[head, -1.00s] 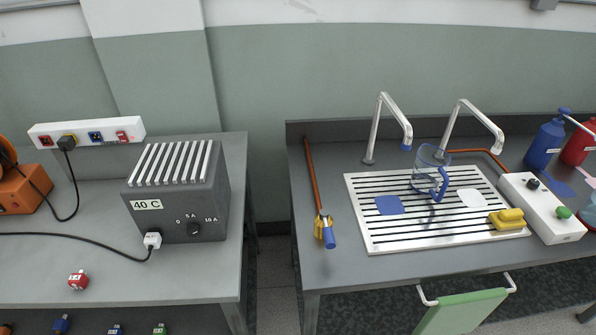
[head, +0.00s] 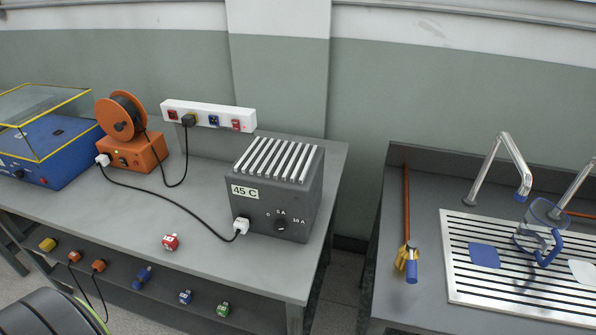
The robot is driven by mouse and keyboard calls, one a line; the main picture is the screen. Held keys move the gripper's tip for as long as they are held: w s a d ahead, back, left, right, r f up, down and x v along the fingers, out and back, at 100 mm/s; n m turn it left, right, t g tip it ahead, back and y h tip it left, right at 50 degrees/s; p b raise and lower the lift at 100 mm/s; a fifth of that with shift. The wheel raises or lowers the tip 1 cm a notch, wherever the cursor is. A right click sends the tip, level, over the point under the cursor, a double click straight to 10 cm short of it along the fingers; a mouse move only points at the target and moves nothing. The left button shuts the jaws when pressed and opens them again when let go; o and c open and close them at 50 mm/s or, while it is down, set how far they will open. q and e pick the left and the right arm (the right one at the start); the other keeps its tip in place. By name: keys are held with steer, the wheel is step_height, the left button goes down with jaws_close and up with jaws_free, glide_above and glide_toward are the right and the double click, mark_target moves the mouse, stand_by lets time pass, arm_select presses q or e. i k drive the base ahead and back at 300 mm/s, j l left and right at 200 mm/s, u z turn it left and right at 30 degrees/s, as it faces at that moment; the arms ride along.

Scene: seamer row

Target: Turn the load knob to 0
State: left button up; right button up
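The load box (head: 272,190) is a dark grey case with a ribbed top, standing on the left bench. Its front carries a "45 C" label (head: 245,192) and a black load knob (head: 280,225) with marks 0, 5 A and 10 A around it. The knob's pointer is too small to read for certain. A white plug (head: 241,225) with a black cable sits in the front of the box, left of the knob. Neither of my grippers shows in the head view.
An orange cable reel (head: 130,140), a blue machine with a clear cover (head: 45,150) and a white socket strip (head: 208,115) stand along the back. A red plug (head: 171,242) lies on the bench. A gap separates this bench from the sink bench (head: 425,215).

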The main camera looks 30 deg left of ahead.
mark_target(279, 226)
steer(key=u, duration=1.25)
